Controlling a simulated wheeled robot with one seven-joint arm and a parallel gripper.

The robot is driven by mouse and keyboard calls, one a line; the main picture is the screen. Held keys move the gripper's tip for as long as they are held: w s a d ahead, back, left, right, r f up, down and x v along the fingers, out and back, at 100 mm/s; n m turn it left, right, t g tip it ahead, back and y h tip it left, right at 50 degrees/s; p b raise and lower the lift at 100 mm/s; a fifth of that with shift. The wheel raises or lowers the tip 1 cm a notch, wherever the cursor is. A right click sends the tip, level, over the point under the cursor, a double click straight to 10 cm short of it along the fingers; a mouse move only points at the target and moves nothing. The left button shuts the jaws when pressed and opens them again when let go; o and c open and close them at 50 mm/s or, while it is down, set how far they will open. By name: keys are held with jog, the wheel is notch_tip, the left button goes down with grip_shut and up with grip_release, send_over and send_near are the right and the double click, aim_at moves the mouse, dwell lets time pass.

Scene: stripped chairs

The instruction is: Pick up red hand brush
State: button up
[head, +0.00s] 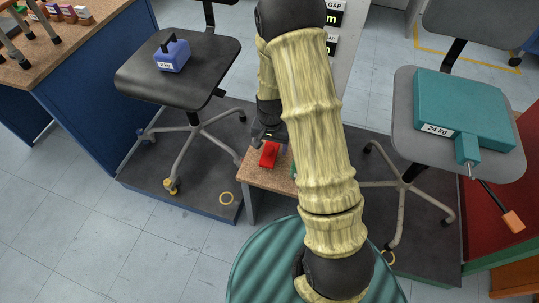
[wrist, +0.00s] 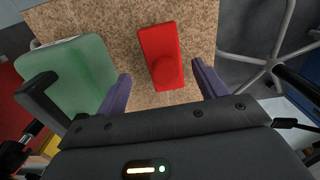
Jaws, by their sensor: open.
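The red hand brush (head: 268,154) lies on a small cork-topped stand (head: 262,180), partly behind my gripper in the head view. In the wrist view the brush (wrist: 160,50) is a red block with a rounded raised part at its near end. My gripper (wrist: 161,76) is open, with its purple fingers apart on the left and right of the brush's near end. I see nothing held between them. In the head view my gripper (head: 268,136) hangs just above the brush. I cannot tell the exact height gap.
A green object (wrist: 72,72) lies close left of the brush in the wrist view, near the left finger. A black chair (head: 150,88) holds a blue weight (head: 173,56). A grey chair (head: 408,140) holds a teal block (head: 470,105) marked 24 kg. Floor is clear at front left.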

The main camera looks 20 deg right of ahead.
aim_at(270, 148)
jog(key=f, duration=0.1)
jog(key=f+b, duration=0.1)
jog(key=f, duration=0.2)
jog(key=shift+w+a+f, duration=0.15)
jog(key=shift+w+f, duration=0.1)
jog(key=shift+w, duration=0.05)
jog(key=c, duration=1.1)
jog(key=shift+r, duration=0.2)
notch_tip(270, 148, up, 10)
jog(key=p, duration=0.3)
jog(key=shift+f, duration=0.1)
